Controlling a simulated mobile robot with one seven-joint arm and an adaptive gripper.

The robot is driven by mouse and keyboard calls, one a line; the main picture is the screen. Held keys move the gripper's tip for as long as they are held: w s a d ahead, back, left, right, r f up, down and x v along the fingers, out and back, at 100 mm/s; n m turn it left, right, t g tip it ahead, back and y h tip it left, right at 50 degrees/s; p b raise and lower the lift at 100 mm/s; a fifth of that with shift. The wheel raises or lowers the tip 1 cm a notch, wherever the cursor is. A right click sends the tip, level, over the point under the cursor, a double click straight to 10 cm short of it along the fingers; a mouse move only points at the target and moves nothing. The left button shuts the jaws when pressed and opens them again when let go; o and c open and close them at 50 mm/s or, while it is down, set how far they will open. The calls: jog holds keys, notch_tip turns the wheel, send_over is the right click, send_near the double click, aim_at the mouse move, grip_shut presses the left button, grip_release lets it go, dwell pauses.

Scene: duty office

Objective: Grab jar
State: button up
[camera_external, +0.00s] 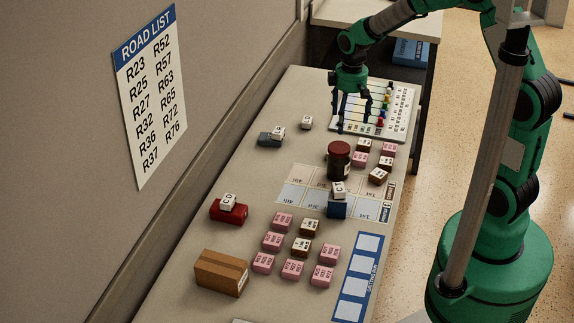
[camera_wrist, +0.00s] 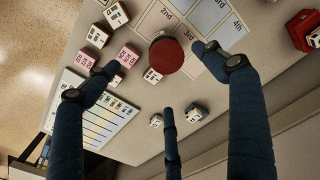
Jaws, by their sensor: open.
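The jar (camera_external: 339,160) is dark brown with a red-brown lid and stands upright on the table. Its round red lid (camera_wrist: 166,54) shows from above in the wrist view, between the spread fingers. My gripper (camera_external: 354,115) is open and empty, behind the jar and above it in the outside view. In the wrist view my gripper (camera_wrist: 162,72) has one finger left of the lid, one right of it and one below it. No finger appears to touch the jar.
Pink and brown blocks (camera_external: 359,159) stand close right of the jar. A printed mat (camera_external: 292,195) with ranked cells lies in front. A blue block with a white cube (camera_external: 338,190) stands nearby. A white board with coloured pegs (camera_external: 397,120) lies behind.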

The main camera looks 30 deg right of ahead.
aim_at(340, 147)
jog(key=shift+n, duration=0.4)
jog(key=f, duration=0.1)
jog(key=w+f, duration=0.1)
jog(key=a+f, duration=0.1)
jog(key=f, duration=0.1)
jog(key=shift+w+a, duration=0.1)
jog(key=shift+w, duration=0.05)
notch_tip(340, 147, down, 7)
jog(key=shift+f+b, duration=0.1)
jog(key=shift+b, duration=0.7)
jog(key=shift+f, duration=0.65)
jog(key=shift+w+a+f+b, duration=0.1)
jog(key=shift+f+b, duration=0.35)
jog(key=shift+f, duration=0.9)
jog(key=shift+w+f+b, duration=0.1)
jog(key=shift+f+b, duration=0.35)
jog(key=shift+f, duration=0.85)
